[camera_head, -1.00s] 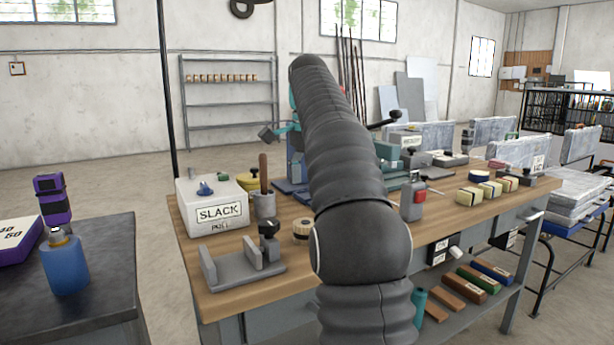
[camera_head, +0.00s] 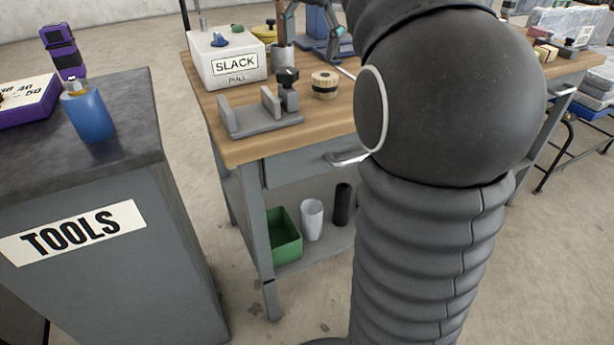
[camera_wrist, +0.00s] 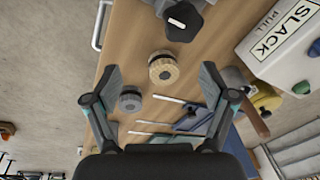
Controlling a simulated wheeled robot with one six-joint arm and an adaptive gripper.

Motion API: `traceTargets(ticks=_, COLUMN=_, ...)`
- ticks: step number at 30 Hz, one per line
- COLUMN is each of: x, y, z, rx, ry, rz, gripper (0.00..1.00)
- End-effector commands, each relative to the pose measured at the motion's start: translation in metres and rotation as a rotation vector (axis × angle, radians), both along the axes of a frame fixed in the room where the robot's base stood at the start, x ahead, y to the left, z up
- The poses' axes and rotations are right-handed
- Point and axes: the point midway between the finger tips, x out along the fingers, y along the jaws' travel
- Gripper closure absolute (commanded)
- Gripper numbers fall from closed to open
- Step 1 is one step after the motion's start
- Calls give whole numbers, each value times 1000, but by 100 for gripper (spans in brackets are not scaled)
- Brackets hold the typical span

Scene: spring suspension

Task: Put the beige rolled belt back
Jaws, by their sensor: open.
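The beige rolled belt (camera_head: 325,84) is a small ribbed roll with a dark centre. It lies on the wooden bench top (camera_head: 262,148), just right of a grey bracket with a black knob. In the wrist view the belt (camera_wrist: 163,68) shows ahead of my gripper (camera_wrist: 160,73), between the lines of its two spread fingers. My gripper is open and empty, and apart from the belt. In the head view my arm hides much of the bench.
The grey bracket (camera_head: 258,115) and the white SLACK box (camera_head: 226,64) stand left of the belt. A grey roll (camera_wrist: 131,100) and several thin tools lie near it. A TOOLS cabinet (camera_head: 180,250) stands left; the lower shelf holds a green bin (camera_head: 284,236).

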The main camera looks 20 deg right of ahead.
Motion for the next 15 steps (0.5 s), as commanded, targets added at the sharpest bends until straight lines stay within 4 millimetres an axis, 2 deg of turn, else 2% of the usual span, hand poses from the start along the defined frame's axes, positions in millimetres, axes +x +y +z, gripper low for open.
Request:
traceTargets(ticks=1, x=-15, y=11, z=-5, rx=-12, ry=-17, rz=60, gripper=17)
traceTargets(ticks=8, x=-75, y=49, z=-48, rx=-84, ry=-104, rz=351, gripper=17)
traceTargets(ticks=15, x=-143, y=81, z=-117, rx=-175, ry=-192, rz=650, gripper=17)
